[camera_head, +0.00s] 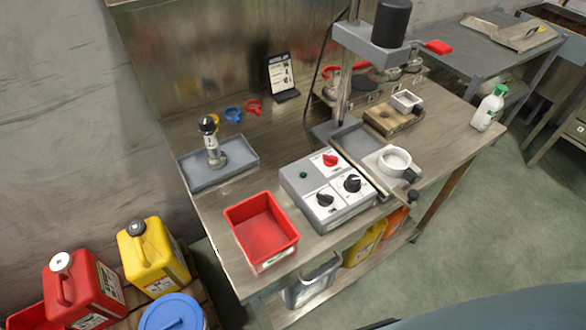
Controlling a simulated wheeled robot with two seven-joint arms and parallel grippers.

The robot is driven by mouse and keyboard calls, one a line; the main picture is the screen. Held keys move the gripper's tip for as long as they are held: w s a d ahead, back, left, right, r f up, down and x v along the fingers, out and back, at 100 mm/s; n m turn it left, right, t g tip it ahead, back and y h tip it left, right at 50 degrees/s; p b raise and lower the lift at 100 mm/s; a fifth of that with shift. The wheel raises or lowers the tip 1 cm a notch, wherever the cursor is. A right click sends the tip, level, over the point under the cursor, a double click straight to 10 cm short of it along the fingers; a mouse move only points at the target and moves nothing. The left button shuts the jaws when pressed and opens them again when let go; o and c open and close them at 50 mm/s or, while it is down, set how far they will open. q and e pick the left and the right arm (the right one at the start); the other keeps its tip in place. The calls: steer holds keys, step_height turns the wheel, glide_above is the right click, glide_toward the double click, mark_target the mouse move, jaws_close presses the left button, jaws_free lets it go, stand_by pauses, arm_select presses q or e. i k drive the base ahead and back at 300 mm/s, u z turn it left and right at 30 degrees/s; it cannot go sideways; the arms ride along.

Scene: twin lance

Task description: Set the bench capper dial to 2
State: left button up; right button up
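A control box (327,190) with a pale top sits near the front edge of the bench. It carries a red knob (330,160), a green button (303,175) and two black dials, a left one (325,200) and a right one (352,183). The numbers around the dials are too small to read, so I cannot tell their settings. Behind the box stands a column machine (346,70) with a black cylinder (392,22) on its head, perhaps the capper. Neither of my grippers is in view.
A red bin (262,231) stands left of the box. A grey tray (218,170) holds an upright tool (211,145). A white round cup (394,161) with a handle is right of the box. A white-green bottle (488,108) stands at the right end. Yellow (153,258) and red (84,289) jugs stand lower left.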

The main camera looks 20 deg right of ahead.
mark_target(353, 184)
steer(key=u, duration=1.2)
steer(key=k, duration=0.4)
steer(key=z, duration=1.35)
